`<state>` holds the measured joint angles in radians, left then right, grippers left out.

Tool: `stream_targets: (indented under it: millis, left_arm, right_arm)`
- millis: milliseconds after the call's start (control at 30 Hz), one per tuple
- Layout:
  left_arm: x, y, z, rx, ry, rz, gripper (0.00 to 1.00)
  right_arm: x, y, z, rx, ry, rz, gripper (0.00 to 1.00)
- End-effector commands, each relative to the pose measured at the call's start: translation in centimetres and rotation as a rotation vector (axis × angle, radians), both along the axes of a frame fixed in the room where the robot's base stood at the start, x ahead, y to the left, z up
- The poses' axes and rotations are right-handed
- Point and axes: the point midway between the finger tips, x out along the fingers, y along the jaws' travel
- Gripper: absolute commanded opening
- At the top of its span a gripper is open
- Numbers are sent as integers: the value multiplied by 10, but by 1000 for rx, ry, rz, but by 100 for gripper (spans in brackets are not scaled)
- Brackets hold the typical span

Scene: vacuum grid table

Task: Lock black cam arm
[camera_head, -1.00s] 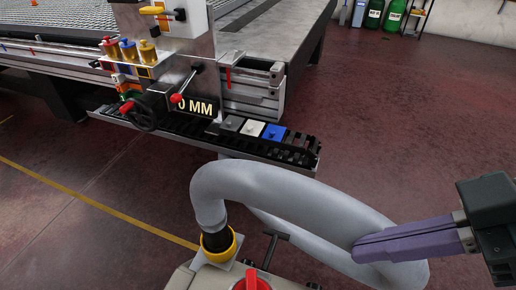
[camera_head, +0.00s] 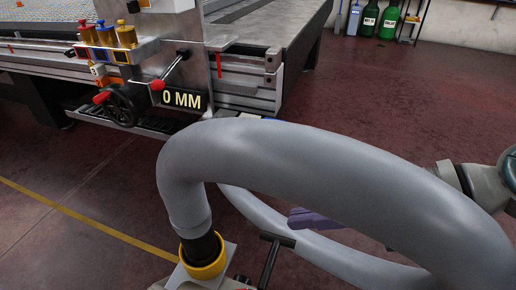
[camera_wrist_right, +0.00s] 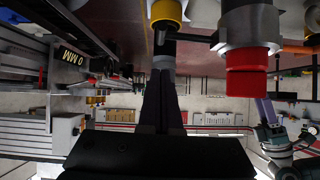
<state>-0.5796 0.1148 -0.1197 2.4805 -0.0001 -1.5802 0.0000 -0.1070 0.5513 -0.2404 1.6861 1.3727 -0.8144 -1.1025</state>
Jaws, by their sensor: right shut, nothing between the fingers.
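A black T-shaped handle (camera_head: 270,255), the only black arm near the hose coupling, stands at the bottom of the head view; I cannot tell if it is locked. Left of it is the yellow collar (camera_head: 203,262) where the thick grey hose (camera_head: 300,150) enters. My right gripper (camera_head: 310,218) shows as a purple finger end under the hose, right of the handle; the hose hides the rest. In the right wrist view my right gripper (camera_wrist_right: 162,75) is shut and empty, its dark fingers pointing at the yellow collar (camera_wrist_right: 166,12). My left gripper is out of view.
The hose arches across the front and lies over my right arm. A red knob (camera_wrist_right: 253,57) is close by on the right in the wrist view. Beyond stand the grid table (camera_head: 290,45) and its 0 MM sign (camera_head: 181,99). Red floor (camera_head: 410,100) is open at right.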

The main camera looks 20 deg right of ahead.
Motion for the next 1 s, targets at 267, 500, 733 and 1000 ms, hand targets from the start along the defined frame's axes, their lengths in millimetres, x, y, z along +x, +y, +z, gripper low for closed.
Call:
stream_targets:
  millis: [267,500,733,1000]
  left_arm:
    - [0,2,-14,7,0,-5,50]
    - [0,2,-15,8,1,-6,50]
    - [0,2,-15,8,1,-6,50]
    - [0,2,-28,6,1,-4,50]
  right_arm:
    - [6,11,-37,1,1,0,0]
    - [6,12,-43,-1,0,1,0]
    - [6,12,-43,0,1,1,0]
    - [7,11,-50,25,38,1,0]
